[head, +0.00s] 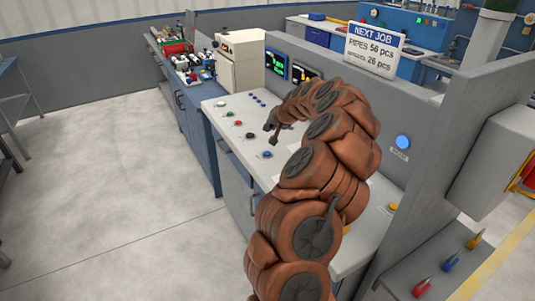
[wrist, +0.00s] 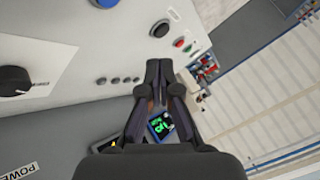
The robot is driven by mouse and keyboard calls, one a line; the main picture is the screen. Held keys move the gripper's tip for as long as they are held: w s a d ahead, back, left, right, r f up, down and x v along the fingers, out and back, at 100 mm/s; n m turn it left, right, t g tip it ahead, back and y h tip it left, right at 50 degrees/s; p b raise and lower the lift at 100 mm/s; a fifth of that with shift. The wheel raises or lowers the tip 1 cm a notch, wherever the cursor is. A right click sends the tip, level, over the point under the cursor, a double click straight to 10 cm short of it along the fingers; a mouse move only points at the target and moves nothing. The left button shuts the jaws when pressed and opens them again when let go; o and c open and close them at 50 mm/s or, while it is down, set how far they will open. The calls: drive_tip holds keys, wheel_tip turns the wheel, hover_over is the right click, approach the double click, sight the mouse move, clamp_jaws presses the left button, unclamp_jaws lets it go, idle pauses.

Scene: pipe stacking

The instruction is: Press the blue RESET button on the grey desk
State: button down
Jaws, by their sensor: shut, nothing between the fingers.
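A round, bright blue button (head: 403,142) sits on the grey upright panel at the right of the head view, with a small label below it that is too small to read surely. Another button (head: 266,154), dark bluish with a pale ring, stands on the light desk top (head: 222,120). My gripper (head: 272,134) is above the desk, left of the bright blue button and apart from it. In the wrist view my gripper (wrist: 159,68) has its fingertips together with nothing between them. My arm hides the middle of the desk.
Screens (head: 277,63) and a cream machine (head: 240,58) stand at the desk's far end. A sign (head: 375,48) stands on the panel. A yellow button (head: 392,207) is at the right. Open floor (head: 100,200) lies left.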

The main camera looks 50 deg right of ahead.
sight(268, 154)
wheel_tip(268, 154, down, 8)
drive_tip(key=shift+r+b, duration=0.25)
drive_tip(key=shift+b, duration=0.95)
drive_tip(key=shift+f+b, duration=0.3)
drive_tip(key=shift+f, duration=0.1)
drive_tip(key=shift+f+b, duration=0.25)
drive_tip(key=shift+b, duration=0.05)
drive_tip(key=shift+f+b, duration=0.2)
drive_tip(key=shift+b, duration=0.1)
drive_tip(key=shift+f+b, duration=0.4)
idle(0.9)
drive_tip(key=shift+r, duration=0.85)
drive_tip(key=shift+r+p, duration=0.75)
drive_tip(key=shift+r, duration=1.7)
